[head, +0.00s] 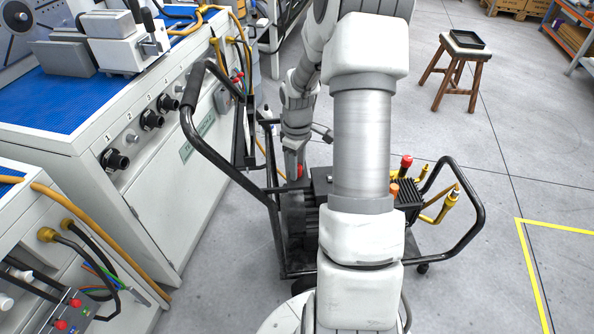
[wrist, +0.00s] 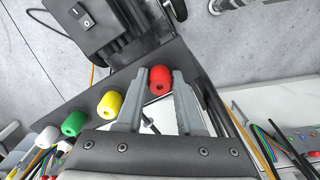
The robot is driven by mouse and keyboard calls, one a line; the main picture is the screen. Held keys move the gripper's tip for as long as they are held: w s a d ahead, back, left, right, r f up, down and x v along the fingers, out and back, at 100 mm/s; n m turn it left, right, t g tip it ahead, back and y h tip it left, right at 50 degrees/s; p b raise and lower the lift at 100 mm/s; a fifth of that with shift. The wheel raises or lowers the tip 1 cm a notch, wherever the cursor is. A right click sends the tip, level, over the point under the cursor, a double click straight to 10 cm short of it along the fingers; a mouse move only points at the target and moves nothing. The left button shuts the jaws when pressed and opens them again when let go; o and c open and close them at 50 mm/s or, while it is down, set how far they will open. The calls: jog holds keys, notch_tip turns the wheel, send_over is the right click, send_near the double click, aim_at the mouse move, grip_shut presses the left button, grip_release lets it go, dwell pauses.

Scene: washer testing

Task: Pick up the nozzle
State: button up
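A red nozzle (wrist: 160,80) stands in a dark holder in the wrist view, at the end of a row with a yellow nozzle (wrist: 109,103) and a green nozzle (wrist: 74,123). My gripper (wrist: 159,76) is open. Its two fingertips appear on either side of the red nozzle, with small gaps. I cannot tell how deep the fingers reach around it. In the head view, a bit of red (head: 299,171) shows at the end of my arm, beside the cart. My arm hides most of the nozzle row there.
A cart with black handles (head: 462,232) carries a dark motor unit (head: 407,199) and yellow fittings. A workbench (head: 52,98) with a blue mat stands at left. A stool with a tray (head: 466,39) stands at back right. Floor on the right is clear.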

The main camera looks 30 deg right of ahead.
grip_shut()
jog(key=shift+r, duration=0.1)
jog(key=shift+r, duration=0.25)
notch_tip(320, 180, up, 4)
jog(key=shift+f+p, duration=0.15)
jog(key=shift+p, duration=0.9)
jog(key=w+r+p, duration=0.3)
jog(key=w+r, duration=0.3)
jog(key=w, duration=0.5)
jog(key=shift+w+d+r, duration=0.15)
jog(key=shift+w+r, duration=0.05)
jog(key=shift+r, duration=0.05)
